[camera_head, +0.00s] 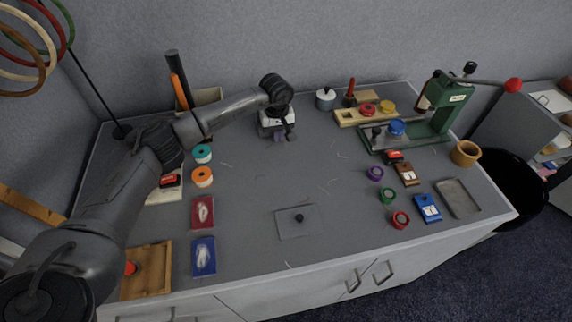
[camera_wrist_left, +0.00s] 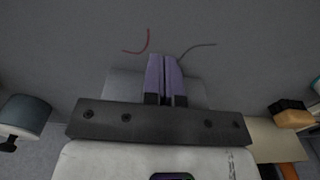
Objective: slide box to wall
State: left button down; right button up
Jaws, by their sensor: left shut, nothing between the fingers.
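My left gripper (camera_head: 278,136) reaches over the back middle of the table. Its purple fingers are together with nothing between them, pointing down. The left wrist view shows the same closed fingers (camera_wrist_left: 164,75). Around them there is a pale grey rectangular shape (camera_wrist_left: 128,84), partly hidden by the hand. I cannot tell whether it is the box or whether the fingers touch it. A beige open bin (camera_head: 208,96) stands at the back left by the grey wall (camera_head: 240,45). My right gripper is not in view.
A lidded pot (camera_head: 326,98) stands right of my left gripper, near the wall. A green press (camera_head: 440,108) stands at the right back. Orange-topped (camera_head: 202,176) and teal-topped spools are at the left. The middle table is mostly clear.

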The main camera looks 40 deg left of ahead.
pick_arm(q)
jog(key=shift+w+a+f+b, duration=0.1)
jog(key=shift+w+a+b, duration=0.6)
jog(key=shift+a, duration=0.35)
jog(key=shift+w+a, duration=0.15)
jog(key=shift+a, duration=0.15)
jog(key=shift+w+a+b, duration=0.75)
jog(key=shift+a+b, duration=0.25)
jog(key=shift+a, duration=0.1)
jog(key=shift+w+a+b, duration=0.75)
jog(key=shift+a+b, duration=0.25)
jog(key=shift+a, duration=0.05)
jog(key=shift+s+d+r+p, duration=0.15)
jog(key=shift+r+p, duration=0.05)
jog(key=shift+p, duration=0.4)
jog(key=shift+s+d+p, duration=0.4)
jog(key=shift+d+p, duration=0.25)
jog(key=shift+p, duration=0.15)
